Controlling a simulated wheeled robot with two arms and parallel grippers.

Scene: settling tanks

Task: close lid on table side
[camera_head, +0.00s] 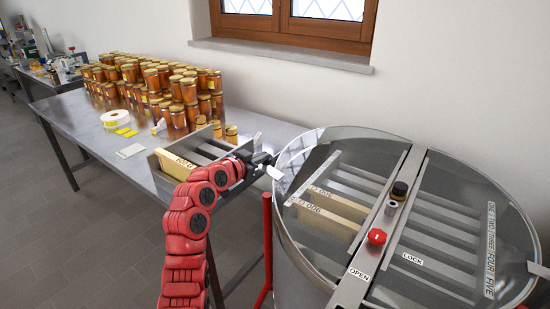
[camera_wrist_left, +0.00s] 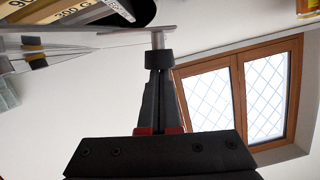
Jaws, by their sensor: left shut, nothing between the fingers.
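The round steel tank (camera_head: 300,277) stands at the right with two clear lid halves. The table-side lid (camera_head: 303,162) is the left half; wooden frames show through it. It looks low over the rim, but I cannot tell if it lies fully flat. A pale tab (camera_head: 274,172) sticks out at its table-side edge. My left gripper (camera_head: 266,165) is shut and empty beside this tab, at the left rim. In the left wrist view, the closed fingers (camera_wrist_left: 158,62) end close to a thin grey plate (camera_wrist_left: 152,29); contact is unclear. My right gripper is not in view.
A crossbar (camera_head: 385,225) with a red knob (camera_head: 376,236) spans the tank. The right lid (camera_head: 455,235) lies flat. The steel table (camera_head: 110,165) holds many honey jars (camera_head: 150,85) and a metal box (camera_head: 165,165) behind my left arm. Open floor (camera_head: 90,240) lies front left.

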